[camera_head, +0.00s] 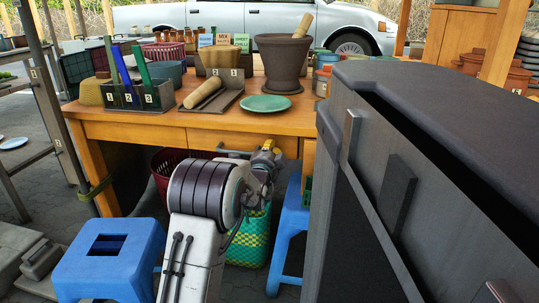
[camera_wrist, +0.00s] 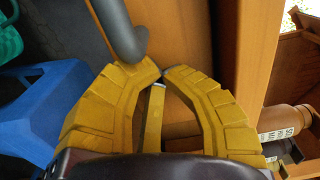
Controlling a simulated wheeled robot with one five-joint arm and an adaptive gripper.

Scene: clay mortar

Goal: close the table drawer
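The wooden table (camera_head: 140,133) has a drawer (camera_head: 240,141) under its top, with a grey bar handle (camera_head: 232,152). The wrist view shows the wooden drawer front (camera_wrist: 180,35) close up, with the curved handle (camera_wrist: 118,30) at upper left. My yellow gripper (camera_head: 268,152) is in front of the drawer, at the handle's right end. In the wrist view its fingertips (camera_wrist: 162,73) come together near the handle's end and the front, with nothing seen between them. I cannot tell whether they touch the front, or how far the drawer stands out.
A mortar (camera_head: 284,65), a green plate (camera_head: 265,103) and a tool holder (camera_head: 135,96) stand on the table. A blue stool (camera_head: 110,258) is at lower left, another (camera_head: 289,225) under the table. A green basket (camera_head: 247,245) stands below the drawer. A large grey cabinet (camera_head: 400,130) fills the right.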

